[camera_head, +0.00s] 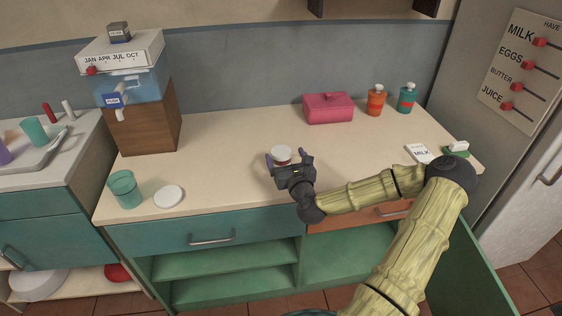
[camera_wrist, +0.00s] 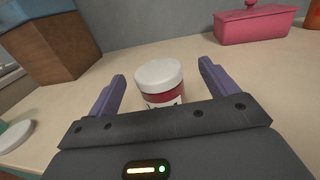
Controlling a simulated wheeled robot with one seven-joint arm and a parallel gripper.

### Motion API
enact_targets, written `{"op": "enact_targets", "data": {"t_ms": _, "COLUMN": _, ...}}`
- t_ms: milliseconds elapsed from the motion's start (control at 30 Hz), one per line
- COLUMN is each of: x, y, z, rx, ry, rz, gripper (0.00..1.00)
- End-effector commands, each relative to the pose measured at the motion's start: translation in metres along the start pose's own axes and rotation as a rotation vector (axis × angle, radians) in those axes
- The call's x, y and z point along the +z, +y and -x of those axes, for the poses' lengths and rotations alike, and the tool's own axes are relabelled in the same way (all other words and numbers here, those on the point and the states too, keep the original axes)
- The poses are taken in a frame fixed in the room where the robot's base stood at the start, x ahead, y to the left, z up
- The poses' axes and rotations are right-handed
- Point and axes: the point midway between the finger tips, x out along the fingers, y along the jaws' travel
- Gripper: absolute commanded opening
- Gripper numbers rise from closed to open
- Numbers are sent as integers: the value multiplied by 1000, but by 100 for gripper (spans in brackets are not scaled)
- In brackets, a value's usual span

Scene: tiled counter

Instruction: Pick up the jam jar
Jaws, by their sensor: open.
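The jam jar (camera_wrist: 161,84) stands upright on the counter, with a white lid, a red band below it and a pale label. In the head view the jar (camera_head: 281,154) shows mostly as its white lid behind my gripper (camera_head: 285,159). In the wrist view my gripper (camera_wrist: 160,76) is open, with one purple finger on each side of the jar. Gaps show between the fingers and the jar. The jar's lower part is hidden by the gripper body.
A pink box (camera_head: 328,107), an orange bottle (camera_head: 376,100) and a teal bottle (camera_head: 407,98) stand at the back right. A teal cup (camera_head: 125,188) and a white disc (camera_head: 168,196) are at the front left. A wooden block (camera_head: 145,125) carries a blue container. The counter around the jar is clear.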

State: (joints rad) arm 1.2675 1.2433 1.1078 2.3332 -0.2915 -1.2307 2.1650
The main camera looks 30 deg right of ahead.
Motion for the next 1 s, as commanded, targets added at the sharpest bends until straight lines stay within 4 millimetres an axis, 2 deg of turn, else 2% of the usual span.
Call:
{"op": "enact_targets", "data": {"t_ms": 200, "x": -3, "y": 4, "z": -32, "rx": -1, "ry": -2, "rz": 2, "gripper": 86}}
{"op": "enact_targets", "data": {"t_ms": 300, "x": -4, "y": 5, "z": -39, "rx": 1, "ry": -1, "rz": 1, "gripper": 86}}
{"op": "enact_targets", "data": {"t_ms": 833, "x": -4, "y": 4, "z": -40, "rx": 0, "ry": 0, "rz": 0, "gripper": 86}}
{"op": "enact_targets", "data": {"t_ms": 867, "x": -4, "y": 4, "z": -40, "rx": 0, "ry": 0, "rz": 0, "gripper": 82}}
{"op": "enact_targets", "data": {"t_ms": 1000, "x": -4, "y": 4, "z": -40, "rx": 0, "ry": 0, "rz": 0, "gripper": 54}}
